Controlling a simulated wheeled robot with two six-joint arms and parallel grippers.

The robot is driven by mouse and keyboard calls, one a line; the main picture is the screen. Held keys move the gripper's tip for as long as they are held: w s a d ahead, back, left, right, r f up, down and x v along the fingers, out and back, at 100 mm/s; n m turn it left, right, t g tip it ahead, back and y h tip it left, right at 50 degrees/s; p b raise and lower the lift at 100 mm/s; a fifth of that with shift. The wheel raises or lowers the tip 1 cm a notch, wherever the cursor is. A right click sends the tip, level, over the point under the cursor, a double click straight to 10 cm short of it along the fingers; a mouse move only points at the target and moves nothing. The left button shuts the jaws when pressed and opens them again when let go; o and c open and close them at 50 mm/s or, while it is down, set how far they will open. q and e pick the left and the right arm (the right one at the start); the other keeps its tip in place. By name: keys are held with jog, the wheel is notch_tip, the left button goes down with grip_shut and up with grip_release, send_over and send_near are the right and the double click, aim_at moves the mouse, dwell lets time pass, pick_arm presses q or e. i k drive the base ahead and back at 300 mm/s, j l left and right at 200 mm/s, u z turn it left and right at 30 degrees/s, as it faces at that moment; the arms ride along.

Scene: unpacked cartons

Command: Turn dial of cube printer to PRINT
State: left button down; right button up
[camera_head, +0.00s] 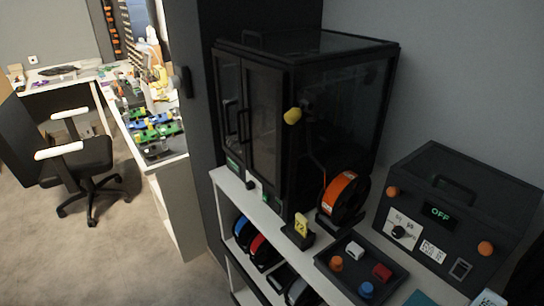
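A dark box-shaped machine (455,185) stands at the right end of the white bench, against the grey wall. Its small display (440,213) shows green letters reading OFF. A black dial (399,232) sits on a white plate on the lower left of its sloped front. The plate's marks are too small to read, so I cannot tell where the dial points. Orange knobs (485,248) are on its front. A large black cabinet (345,110) with clear panels stands to its left. Neither of my grippers shows in the view.
A black tray (398,286) with small coloured pieces lies in front of the machine. A chair (85,155) and cluttered desk are at the left. Open floor (110,255) lies at lower left.

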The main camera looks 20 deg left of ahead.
aim_at(249, 185)
jog(key=i+j+z, duration=0.1)
jog(key=j, duration=0.35)
jog(key=i+j+z, duration=0.1)
jog(key=j, duration=0.35)
jog(key=i+j, duration=0.1)
jog(key=j, duration=0.35)
jog(key=i+j+z, duration=0.15)
jog(key=j, duration=0.3)
